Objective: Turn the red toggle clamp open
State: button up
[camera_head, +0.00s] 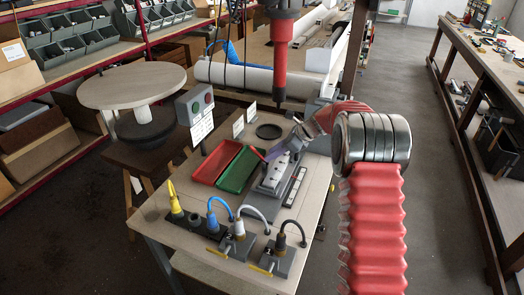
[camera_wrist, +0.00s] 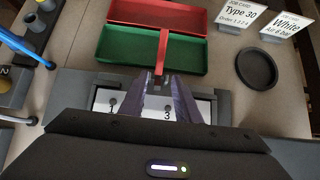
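The red toggle clamp shows its handle (camera_wrist: 162,52) in the wrist view, pointing up the picture across the red and green trays. Its lower end meets a dark fitting between my fingertips. In the head view a small red handle (camera_head: 259,155) shows beside the grey fixture (camera_head: 270,187). My gripper (camera_wrist: 162,84) is over the fixture, its two purplish fingers apart on either side of the handle's base. A gap shows between the fingers, so it looks open; contact with the clamp cannot be made out. White plates numbered 1 and 3 (camera_wrist: 168,117) lie below the fingers.
The red tray (camera_head: 215,162) and green tray (camera_head: 241,170) lie left of the fixture. A black ring (camera_head: 269,131) and sign cards stand behind. Cabled connectors (camera_head: 238,230) line the front edge. A red tool (camera_head: 281,58) hangs above the table.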

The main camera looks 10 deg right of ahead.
jog(key=shift+s+d, duration=0.6)
jog(key=shift+d, duration=0.4)
jog(key=shift+s+d, duration=0.6)
jog(key=shift+d, duration=0.35)
jog(key=shift+s+a+r, duration=0.1)
jog(key=shift+r, duration=0.1)
jog(key=c, duration=0.3)
jog(key=s+a+r+n, duration=0.1)
jog(key=s+r, duration=0.1)
jog(key=r, duration=0.1)
jog(key=s+a+r+n+h, duration=0.1)
jog(key=s+r+n, duration=0.1)
jog(key=s, duration=0.1)
jog(key=s+a+r+n, duration=0.1)
jog(key=s+r+n, duration=0.1)
jog(key=r, duration=0.1)
jog(key=shift+s+a+r, duration=0.15)
jog(key=shift+s+r, duration=0.1)
jog(key=shift+r, duration=0.1)
grip_shut()
jog(key=s+a+r+n+h, duration=0.25)
jog(key=s+r+n, duration=0.5)
jog(key=s, duration=0.55)
jog(key=s+d+n+t+h, duration=0.1)
jog(key=s+n+h, duration=0.2)
jog(key=s+n, duration=0.8)
jog(key=s, duration=1.2)
jog(key=shift+s+r+n+h, duration=0.15)
jog(key=shift+s+n+h, duration=0.1)
jog(key=shift+n+h, duration=0.1)
